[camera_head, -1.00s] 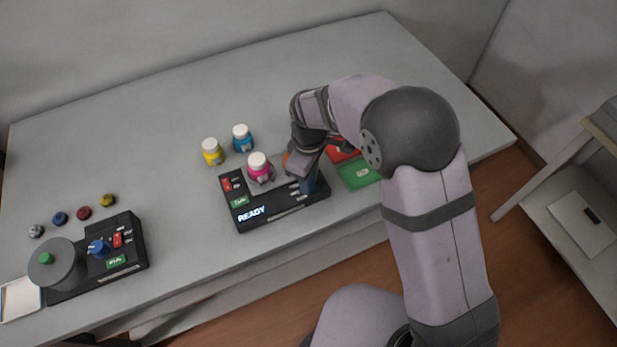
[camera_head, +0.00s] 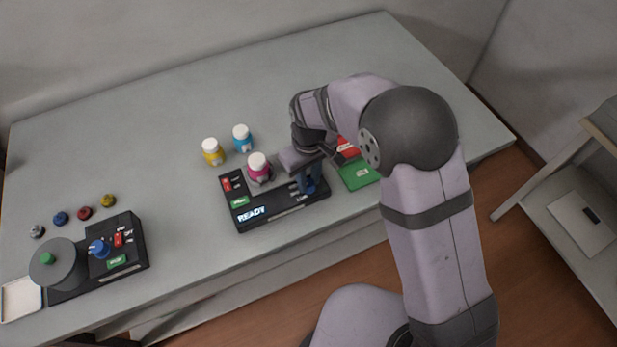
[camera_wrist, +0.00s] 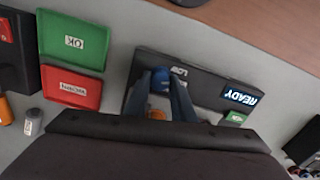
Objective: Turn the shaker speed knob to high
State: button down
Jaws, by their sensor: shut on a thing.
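The shaker (camera_head: 287,213) is a flat black box with a lit READY display (camera_head: 251,213), a red switch and a green button. A pink bottle with a white cap (camera_head: 259,168) stands on it. The blue speed knob (camera_wrist: 160,80) is at the shaker's right end. My gripper (camera_wrist: 160,92) is shut on the knob, with one finger on each side in the wrist view. In the head view my gripper (camera_head: 309,183) covers part of the knob and the labels beside it. The LOW label shows near the knob; the pointer's exact setting is unclear.
A yellow bottle (camera_head: 213,152) and a blue bottle (camera_head: 242,138) stand behind the shaker. A green OK tray (camera_wrist: 74,42) and a red tray (camera_wrist: 72,88) lie beside it. Another black device with a grey drum (camera_head: 57,264) is at left. The table's back is clear.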

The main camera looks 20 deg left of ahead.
aim_at(309, 182)
jog(key=m, duration=1.2)
jog(key=shift+w+r, duration=0.1)
dwell(0.5)
jog(key=c, duration=1.8)
grip_release()
jog(key=shift+o, duration=0.2)
jog(key=shift+r, duration=0.1)
jog(key=shift+r+b, duration=0.75)
jog(key=shift+r, duration=2.8)
